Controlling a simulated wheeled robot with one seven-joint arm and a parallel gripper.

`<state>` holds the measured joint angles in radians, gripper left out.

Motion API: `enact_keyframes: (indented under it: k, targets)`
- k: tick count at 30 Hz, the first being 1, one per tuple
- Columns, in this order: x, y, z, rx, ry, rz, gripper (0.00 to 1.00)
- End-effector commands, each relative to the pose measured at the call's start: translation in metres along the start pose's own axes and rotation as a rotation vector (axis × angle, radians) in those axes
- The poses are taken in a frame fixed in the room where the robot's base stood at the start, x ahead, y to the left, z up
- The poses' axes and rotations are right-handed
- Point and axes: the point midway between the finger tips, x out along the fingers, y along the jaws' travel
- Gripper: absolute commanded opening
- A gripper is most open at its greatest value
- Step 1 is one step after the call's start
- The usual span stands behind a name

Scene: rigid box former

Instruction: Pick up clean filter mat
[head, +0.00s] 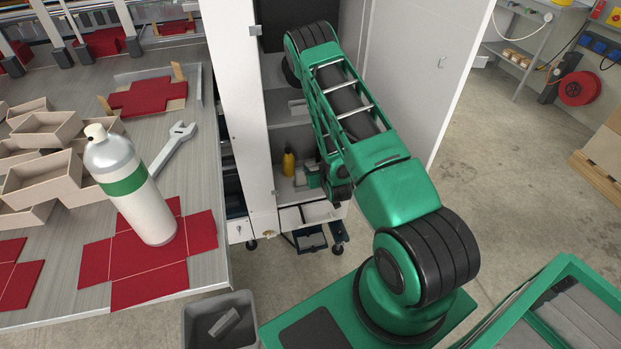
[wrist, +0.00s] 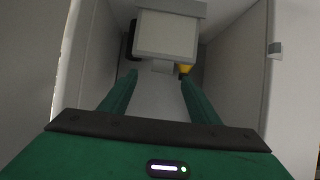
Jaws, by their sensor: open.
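My gripper (wrist: 158,74) is open inside the grey cabinet, with its two green fingers spread apart. In the wrist view a pale, square-faced block with a grey upper edge (wrist: 168,36) lies just ahead of the fingertips. A small tab under it shows near the gap between them. This may be the clean filter mat, but I cannot tell for certain. Nothing is visibly held. In the head view my gripper (head: 318,176) is low in the cabinet, right of a yellow bottle (head: 289,162), and my arm hides part of that space.
The cabinet (head: 240,95) has side walls close to my gripper and an open door (head: 425,75) at right. A bin (head: 190,322) holding a grey piece (head: 224,321) stands below the bench (head: 212,275). The bench carries a spray bottle (head: 135,195), a wrench (head: 172,147) and red blanks.

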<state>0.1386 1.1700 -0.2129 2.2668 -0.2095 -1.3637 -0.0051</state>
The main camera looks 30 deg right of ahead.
Motion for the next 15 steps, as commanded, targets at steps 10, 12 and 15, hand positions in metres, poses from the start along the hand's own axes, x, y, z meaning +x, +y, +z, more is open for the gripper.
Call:
enact_keyframes:
  k: [10,12,15]
  targets:
    - [0.018,0.0,-0.001,0.004,0.001,0.001,0.56]
    - [0.025,-0.001,-0.001,0.006,0.002,0.001,0.56]
    - [0.039,-0.004,-0.001,0.005,0.003,0.002,0.56]
